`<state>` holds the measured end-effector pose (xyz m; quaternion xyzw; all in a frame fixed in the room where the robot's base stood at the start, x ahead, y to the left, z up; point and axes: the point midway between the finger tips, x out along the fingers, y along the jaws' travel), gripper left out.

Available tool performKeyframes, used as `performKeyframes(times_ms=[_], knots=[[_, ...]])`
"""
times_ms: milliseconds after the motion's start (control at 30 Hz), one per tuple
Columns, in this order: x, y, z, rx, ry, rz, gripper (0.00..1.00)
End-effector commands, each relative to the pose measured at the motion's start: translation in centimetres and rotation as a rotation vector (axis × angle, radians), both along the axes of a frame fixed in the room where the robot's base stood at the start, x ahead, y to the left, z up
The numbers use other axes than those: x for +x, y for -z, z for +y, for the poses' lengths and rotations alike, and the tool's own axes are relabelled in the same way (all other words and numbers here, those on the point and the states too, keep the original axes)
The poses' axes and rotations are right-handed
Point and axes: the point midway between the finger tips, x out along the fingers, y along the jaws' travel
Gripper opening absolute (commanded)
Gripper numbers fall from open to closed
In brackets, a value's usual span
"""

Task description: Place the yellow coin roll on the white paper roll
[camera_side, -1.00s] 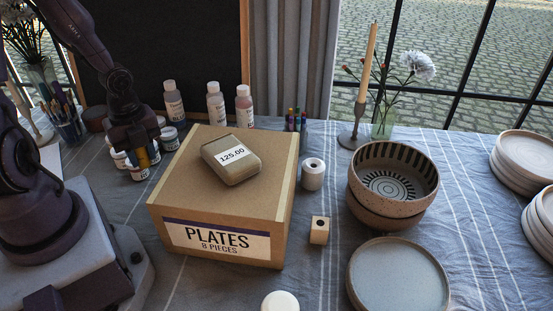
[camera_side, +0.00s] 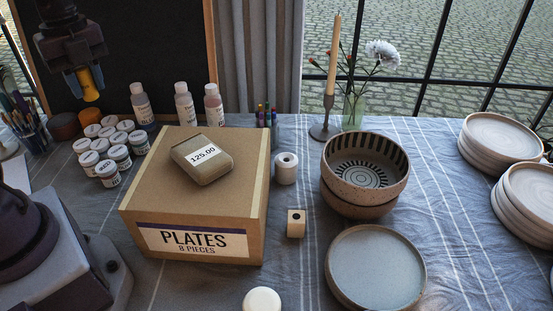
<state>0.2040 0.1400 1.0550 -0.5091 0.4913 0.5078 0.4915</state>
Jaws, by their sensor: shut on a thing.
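My gripper (camera_side: 86,76) is at the upper left, raised well above the table in front of the dark board. It is shut on the yellow coin roll (camera_side: 91,88), which hangs below the fingers and tilts slightly. The white paper roll (camera_side: 286,168) stands upright on the table just right of the cardboard box, with a dark hole in its top. My gripper is far to the left of the paper roll and higher than it.
The PLATES box (camera_side: 192,206) with a brown priced case (camera_side: 203,159) on it lies between. Paint jars (camera_side: 107,173), bottles (camera_side: 184,104), a wooden block (camera_side: 296,223), stacked bowls (camera_side: 364,176), a candle holder (camera_side: 326,120) and a plate (camera_side: 375,268) stand around.

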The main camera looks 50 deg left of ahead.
Motion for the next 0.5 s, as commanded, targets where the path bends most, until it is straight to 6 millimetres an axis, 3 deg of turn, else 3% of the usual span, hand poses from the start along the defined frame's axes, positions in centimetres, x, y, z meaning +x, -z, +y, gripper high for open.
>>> performKeyframes(times_ms=[367, 500], knots=[[8.1, -1.7, -0.7, -0.007, -0.111, 0.001, 0.01], [12.8, -2.2, -2.1, -0.011, -0.186, 0.001, 0.01]])
